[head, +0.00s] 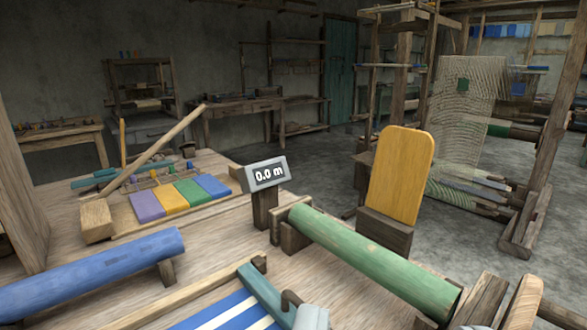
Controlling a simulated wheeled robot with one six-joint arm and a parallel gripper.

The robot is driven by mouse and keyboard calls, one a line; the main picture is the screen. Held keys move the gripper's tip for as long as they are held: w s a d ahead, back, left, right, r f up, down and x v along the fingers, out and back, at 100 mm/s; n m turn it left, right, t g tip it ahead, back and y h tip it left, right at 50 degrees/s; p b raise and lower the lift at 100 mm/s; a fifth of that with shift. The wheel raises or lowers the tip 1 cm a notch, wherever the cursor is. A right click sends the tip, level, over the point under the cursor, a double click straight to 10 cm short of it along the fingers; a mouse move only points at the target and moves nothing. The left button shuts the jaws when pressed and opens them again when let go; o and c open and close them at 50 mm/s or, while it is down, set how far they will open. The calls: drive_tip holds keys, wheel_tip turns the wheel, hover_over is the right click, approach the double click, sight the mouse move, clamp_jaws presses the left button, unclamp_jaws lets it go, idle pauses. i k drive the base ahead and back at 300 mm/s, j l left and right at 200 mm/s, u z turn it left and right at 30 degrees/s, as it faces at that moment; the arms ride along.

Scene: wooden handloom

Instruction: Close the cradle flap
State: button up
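A yellow wooden flap (401,176) stands upright, leaning slightly, in the right half of the view. Its foot meets a dark wooden block (384,233) just behind the green roller (375,259). The roller lies slantwise, its left end against a wooden cradle support (292,226). A smaller yellowish rounded piece (523,302) shows at the bottom right, cut by the frame edge. I cannot tell whether it belongs to the cradle.
A blue roller (95,275) and a striped cloth (228,312) are in front. A display reading 0.0 m (267,174) stands left of the flap. Coloured blocks (185,200) and a slanted wooden lever (155,150) are at left. A loom frame (540,165) stands behind right.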

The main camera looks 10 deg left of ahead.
sight(402, 161)
drive_tip(key=i+l+u, duration=0.15)
drive_tip(key=l+u, duration=1.1)
drive_tip(key=u, duration=0.15)
drive_tip(key=l+u, duration=0.45)
drive_tip(key=k+l, duration=0.15)
drive_tip(key=l, duration=0.25)
drive_tip(key=k+l+u, duration=0.1)
drive_tip(key=l, duration=0.3)
drive_tip(key=k+l, duration=0.15)
drive_tip(key=l, duration=0.25)
drive_tip(key=k+l+u, duration=0.1)
drive_tip(key=l, duration=0.3)
drive_tip(key=k+l, duration=0.2)
drive_tip(key=l, duration=0.2)
drive_tip(key=k+l+u, duration=0.15)
drive_tip(key=l, duration=0.25)
drive_tip(key=k+l, duration=0.15)
drive_tip(key=l, duration=0.2)
drive_tip(key=i+l+u, duration=0.15)
drive_tip(key=i+l, duration=0.25)
drive_tip(key=l, duration=0.15)
